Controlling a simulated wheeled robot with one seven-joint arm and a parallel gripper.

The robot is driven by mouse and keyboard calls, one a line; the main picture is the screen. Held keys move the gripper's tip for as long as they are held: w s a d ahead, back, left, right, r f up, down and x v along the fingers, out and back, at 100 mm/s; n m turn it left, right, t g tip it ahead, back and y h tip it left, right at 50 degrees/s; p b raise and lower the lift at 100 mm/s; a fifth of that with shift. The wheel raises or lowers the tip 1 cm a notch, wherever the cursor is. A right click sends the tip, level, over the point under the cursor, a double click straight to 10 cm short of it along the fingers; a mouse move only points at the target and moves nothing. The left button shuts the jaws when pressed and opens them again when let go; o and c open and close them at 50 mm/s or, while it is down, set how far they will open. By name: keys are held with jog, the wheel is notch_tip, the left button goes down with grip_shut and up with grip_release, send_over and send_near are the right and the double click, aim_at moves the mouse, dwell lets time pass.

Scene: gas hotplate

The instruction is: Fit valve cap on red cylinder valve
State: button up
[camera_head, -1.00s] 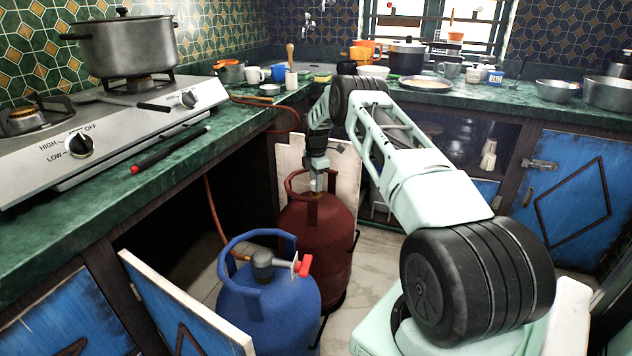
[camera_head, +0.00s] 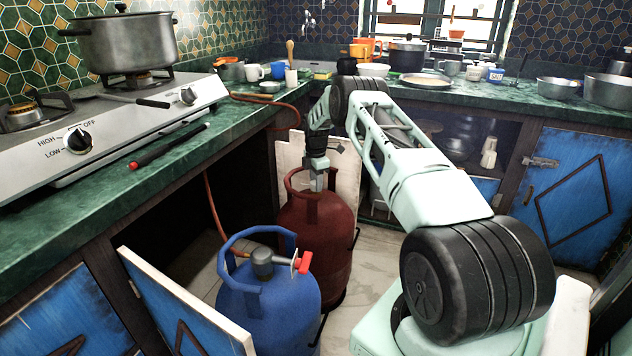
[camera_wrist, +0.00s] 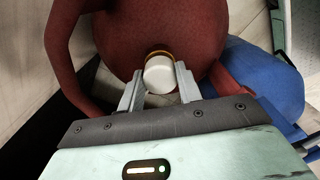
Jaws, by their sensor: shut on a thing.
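The red cylinder (camera_head: 318,235) stands upright on the floor behind the blue one, and its dark red top fills much of the wrist view (camera_wrist: 125,40). My gripper (camera_head: 317,182) reaches down inside the cylinder's collar, over its top. In the wrist view my gripper (camera_wrist: 160,78) is shut on a white round valve cap (camera_wrist: 160,74). A brass-coloured ring (camera_wrist: 160,54) shows at the cap's far edge, at the valve. The cap appears at or very close to the valve; I cannot tell how far it is seated.
A blue cylinder (camera_head: 268,308) with a regulator and red knob (camera_head: 304,262) stands in front, close to the red one. An open cabinet door (camera_head: 185,310) is at lower left. The green counter (camera_head: 120,195) with the stove runs along the left.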

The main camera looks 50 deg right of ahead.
jog(key=shift+f+b, duration=0.3)
jog(key=shift+f, duration=0.2)
dwell(0.9)
jog(key=o, duration=1.6)
jog(key=shift+r+p, duration=2.25)
jog(key=shift+r, duration=1.5)
